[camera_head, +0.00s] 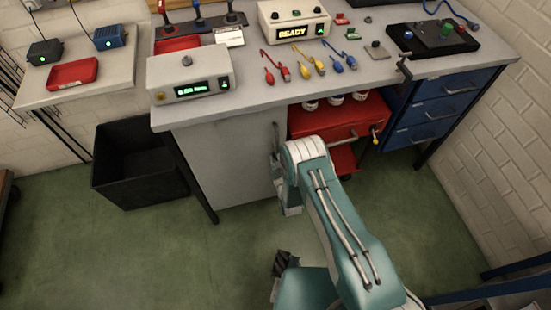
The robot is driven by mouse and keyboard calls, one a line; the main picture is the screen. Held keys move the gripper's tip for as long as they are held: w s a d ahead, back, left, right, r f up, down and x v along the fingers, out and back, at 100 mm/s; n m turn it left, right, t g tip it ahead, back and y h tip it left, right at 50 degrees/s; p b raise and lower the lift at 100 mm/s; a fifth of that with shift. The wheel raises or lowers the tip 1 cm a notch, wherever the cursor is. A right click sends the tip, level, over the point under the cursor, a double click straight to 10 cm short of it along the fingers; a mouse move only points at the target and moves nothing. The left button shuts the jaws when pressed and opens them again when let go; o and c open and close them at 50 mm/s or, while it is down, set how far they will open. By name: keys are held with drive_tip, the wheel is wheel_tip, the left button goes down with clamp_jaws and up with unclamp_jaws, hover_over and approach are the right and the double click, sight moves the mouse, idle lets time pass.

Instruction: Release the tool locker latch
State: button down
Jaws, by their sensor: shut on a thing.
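The tool locker is the plain grey cabinet (232,165) under the left part of the bench. A slim upright latch handle (276,134) shows at its right edge. My gripper (279,160) is at that edge, shut on the latch handle, with its fingers mostly hidden by my white and teal wrist. The exact grip on the handle is hidden. The locker front looks closed.
Blue drawers (440,108) are further right. A black bin (137,165) stands left. Green floor (150,250) is clear in front.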

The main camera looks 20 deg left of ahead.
drive_tip(key=m, duration=0.4)
drive_tip(key=shift+m, duration=0.4)
drive_tip(key=c, duration=0.7)
unclamp_jaws()
drive_tip(key=v, duration=1.1)
drive_tip(key=shift+s+d+f, duration=0.15)
drive_tip(key=shift+s+d, duration=0.15)
drive_tip(key=shift+s, duration=0.05)
